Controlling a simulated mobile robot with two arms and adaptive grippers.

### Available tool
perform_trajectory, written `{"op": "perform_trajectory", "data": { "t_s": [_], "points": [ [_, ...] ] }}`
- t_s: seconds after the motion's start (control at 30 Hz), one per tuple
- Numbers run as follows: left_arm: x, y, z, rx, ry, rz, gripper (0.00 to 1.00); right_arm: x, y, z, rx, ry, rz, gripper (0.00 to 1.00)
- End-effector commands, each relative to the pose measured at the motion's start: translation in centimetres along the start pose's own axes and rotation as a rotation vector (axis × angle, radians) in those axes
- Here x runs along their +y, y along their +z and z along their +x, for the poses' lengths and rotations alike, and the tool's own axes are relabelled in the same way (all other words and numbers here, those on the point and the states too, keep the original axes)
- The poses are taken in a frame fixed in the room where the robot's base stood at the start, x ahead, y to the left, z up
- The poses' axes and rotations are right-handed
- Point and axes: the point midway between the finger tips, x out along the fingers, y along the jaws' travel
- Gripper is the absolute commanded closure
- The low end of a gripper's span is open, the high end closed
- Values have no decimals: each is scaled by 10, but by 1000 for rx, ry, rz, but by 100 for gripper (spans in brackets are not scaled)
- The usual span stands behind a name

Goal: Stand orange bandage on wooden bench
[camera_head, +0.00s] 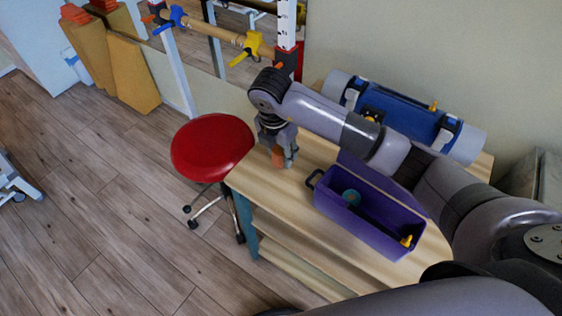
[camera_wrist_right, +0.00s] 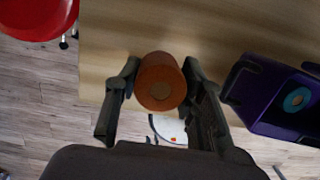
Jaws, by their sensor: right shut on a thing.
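The orange bandage (camera_wrist_right: 160,84) is a short roll seen end-on between the fingers in the right wrist view. It also shows as a small orange patch (camera_head: 278,157) in the head view. My right gripper (camera_head: 279,160) is shut on it, over the left end of the wooden bench (camera_head: 262,185). The gripper also shows in the right wrist view (camera_wrist_right: 160,92), with a finger on each side of the roll. I cannot tell whether the roll touches the bench top. My left gripper is not in view.
A purple bin (camera_head: 372,222) with a teal roll (camera_head: 351,197) inside stands on the bench, right of the gripper. A blue and grey device (camera_head: 400,115) lies at the back. A red stool (camera_head: 212,147) stands at the bench's left end.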

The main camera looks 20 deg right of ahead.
Motion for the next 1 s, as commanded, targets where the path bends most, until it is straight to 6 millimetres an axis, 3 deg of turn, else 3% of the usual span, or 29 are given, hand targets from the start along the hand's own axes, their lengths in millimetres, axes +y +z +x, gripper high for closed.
{"op": "perform_trajectory", "data": {
  "t_s": [0.4, 0.8, 0.83, 1.0],
  "points": [
    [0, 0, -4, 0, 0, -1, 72, 0, -7, 47, 0, 0, -1, 91],
    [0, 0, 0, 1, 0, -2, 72, 0, -8, 53, 0, 1, -1, 91],
    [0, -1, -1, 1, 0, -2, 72, 0, -8, 52, 0, 2, -1, 62],
    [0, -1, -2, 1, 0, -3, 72, 0, -8, 52, 0, 1, -1, 51]
  ]
}}
